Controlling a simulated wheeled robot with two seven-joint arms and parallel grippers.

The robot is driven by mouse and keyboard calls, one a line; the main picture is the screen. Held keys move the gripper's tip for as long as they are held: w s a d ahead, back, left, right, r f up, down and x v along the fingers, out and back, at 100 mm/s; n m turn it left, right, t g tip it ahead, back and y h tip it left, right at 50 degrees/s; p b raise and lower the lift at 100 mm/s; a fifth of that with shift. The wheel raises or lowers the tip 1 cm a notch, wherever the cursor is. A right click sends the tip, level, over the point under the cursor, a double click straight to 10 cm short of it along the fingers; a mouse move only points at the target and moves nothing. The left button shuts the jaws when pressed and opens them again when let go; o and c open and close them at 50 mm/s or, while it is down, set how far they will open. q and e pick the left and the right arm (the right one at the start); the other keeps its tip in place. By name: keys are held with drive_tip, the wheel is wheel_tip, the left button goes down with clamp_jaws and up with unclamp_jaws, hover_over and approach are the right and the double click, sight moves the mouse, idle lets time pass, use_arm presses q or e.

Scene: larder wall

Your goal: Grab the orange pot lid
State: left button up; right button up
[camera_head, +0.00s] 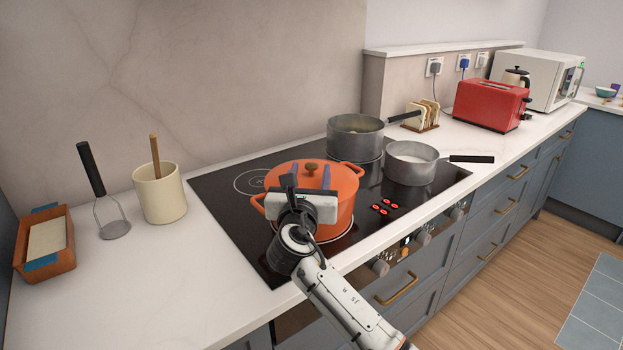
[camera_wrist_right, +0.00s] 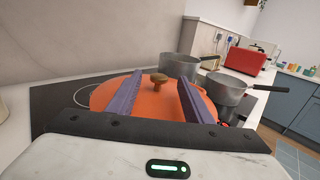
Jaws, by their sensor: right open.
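The orange pot lid (camera_head: 325,177) with a brown knob (camera_head: 312,168) sits on the orange pot (camera_head: 340,217) on the hob. In the right wrist view the lid (camera_wrist_right: 112,92) lies ahead, and its knob (camera_wrist_right: 158,79) shows between my fingers. My right gripper (camera_head: 308,178) is open and empty, over the near side of the lid. Its two purple fingers (camera_wrist_right: 158,95) point toward the knob, one on each side; I cannot tell the exact gap to it. The gripper hides part of the lid and pot. My left gripper is not in view.
Two grey saucepans, one behind (camera_head: 356,140) and one to the right (camera_head: 409,168), stand on the black hob (camera_head: 222,205). The front-left worktop is clear.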

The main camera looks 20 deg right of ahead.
drive_tip(key=shift+x, duration=1.05)
drive_tip(key=shift+a, duration=0.1)
clamp_jaws()
drive_tip(key=shift+r, duration=0.15)
